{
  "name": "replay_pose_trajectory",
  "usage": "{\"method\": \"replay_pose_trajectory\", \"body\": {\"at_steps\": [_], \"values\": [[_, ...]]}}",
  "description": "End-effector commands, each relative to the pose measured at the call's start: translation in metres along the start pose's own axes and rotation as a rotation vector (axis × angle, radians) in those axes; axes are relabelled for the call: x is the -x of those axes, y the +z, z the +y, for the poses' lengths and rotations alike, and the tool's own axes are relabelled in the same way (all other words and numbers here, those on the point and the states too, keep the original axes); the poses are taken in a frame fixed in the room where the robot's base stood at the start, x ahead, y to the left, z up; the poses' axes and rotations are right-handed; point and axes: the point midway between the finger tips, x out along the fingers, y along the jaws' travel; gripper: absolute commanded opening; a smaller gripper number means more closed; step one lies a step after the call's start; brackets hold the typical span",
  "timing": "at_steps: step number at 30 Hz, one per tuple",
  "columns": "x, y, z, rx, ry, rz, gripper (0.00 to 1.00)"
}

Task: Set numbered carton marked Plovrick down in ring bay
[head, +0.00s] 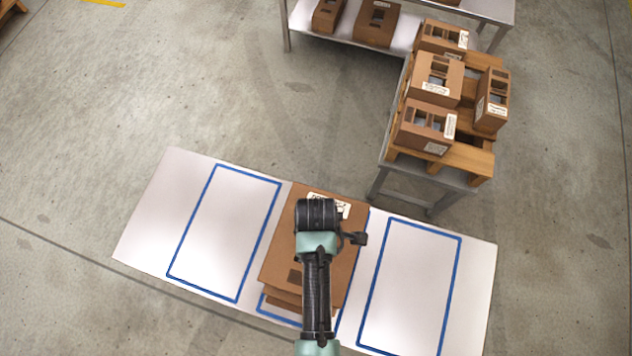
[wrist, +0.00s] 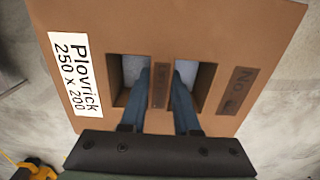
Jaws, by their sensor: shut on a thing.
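The brown carton marked Plovrick (wrist: 205,25) fills much of the wrist view. It has a white label reading "Plovrick 250 x 200", a dark "No." patch whose digits I cannot read, and two slots. My gripper (wrist: 159,85) has a finger in each slot and is shut on the bar between them. In the head view the carton (head: 283,245) hangs under my gripper, over the middle of a white table (head: 140,235). It covers most of the middle blue-outlined bay (head: 278,312); the gap beneath it cannot be judged. Left (head: 222,230) and right (head: 408,290) bays are empty. No bay name is legible.
A pallet (head: 467,158) with several brown cartons (head: 435,78) stands on a metal stand at upper right. A shelf (head: 345,33) with more cartons is behind. Open concrete floor lies between. A yellow and black object (wrist: 38,169) shows in the wrist view's lower left corner.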

Motion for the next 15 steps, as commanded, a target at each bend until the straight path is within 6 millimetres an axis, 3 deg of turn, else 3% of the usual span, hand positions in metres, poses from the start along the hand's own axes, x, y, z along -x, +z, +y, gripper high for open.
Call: {"method": "replay_pose_trajectory", "body": {"at_steps": [15], "values": [[-0.0049,-0.0002,0.0006,0.0,0.001,0.001,0.0]]}}
